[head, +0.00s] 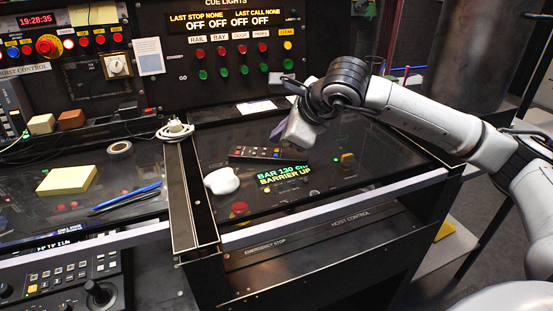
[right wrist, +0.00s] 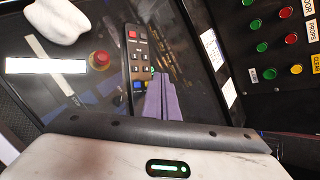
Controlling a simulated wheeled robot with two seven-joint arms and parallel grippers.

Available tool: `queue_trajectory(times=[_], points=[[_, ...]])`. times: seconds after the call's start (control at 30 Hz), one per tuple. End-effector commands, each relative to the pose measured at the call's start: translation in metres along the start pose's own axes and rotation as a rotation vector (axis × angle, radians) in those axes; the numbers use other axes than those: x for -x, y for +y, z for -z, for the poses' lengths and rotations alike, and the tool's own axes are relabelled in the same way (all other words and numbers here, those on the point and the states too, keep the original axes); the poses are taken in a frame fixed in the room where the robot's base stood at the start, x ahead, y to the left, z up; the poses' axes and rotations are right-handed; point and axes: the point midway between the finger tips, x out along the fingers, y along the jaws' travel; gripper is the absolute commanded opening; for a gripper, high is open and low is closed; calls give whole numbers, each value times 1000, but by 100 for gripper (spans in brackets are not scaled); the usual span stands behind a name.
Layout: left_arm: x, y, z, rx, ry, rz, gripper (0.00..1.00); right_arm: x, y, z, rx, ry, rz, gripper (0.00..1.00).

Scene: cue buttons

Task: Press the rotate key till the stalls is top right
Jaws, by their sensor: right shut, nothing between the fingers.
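A black remote control (head: 268,155) with several small coloured buttons lies on the dark glassy desk top. In the right wrist view the remote (right wrist: 135,50) has a red button at its far end and blue and orange ones at its near end. My right gripper (head: 282,152) is shut and empty, with purple fingers. Its fingertips (right wrist: 160,78) are at the remote's near end, beside the blue button; I cannot tell whether they touch. No button label is legible as rotate, and no stalls picture can be made out. My left gripper is not in view.
A white rounded object (head: 222,181) lies left of the remote, with a red emergency button (head: 239,208) in front. Lit text (head: 284,174) shows through the desk top. The cue lights panel (head: 235,45) stands behind. A yellow pad (head: 67,180) and pens lie left.

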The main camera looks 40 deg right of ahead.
Motion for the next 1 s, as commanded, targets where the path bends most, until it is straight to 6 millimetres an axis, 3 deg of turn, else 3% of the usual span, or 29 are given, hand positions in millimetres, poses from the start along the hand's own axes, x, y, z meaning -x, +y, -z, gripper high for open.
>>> queue_trajectory(times=[0.4,1.0], points=[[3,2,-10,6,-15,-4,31,-2,1,1,0,0,1,0],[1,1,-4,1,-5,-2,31,-2,1,1,0,0,1,0]])
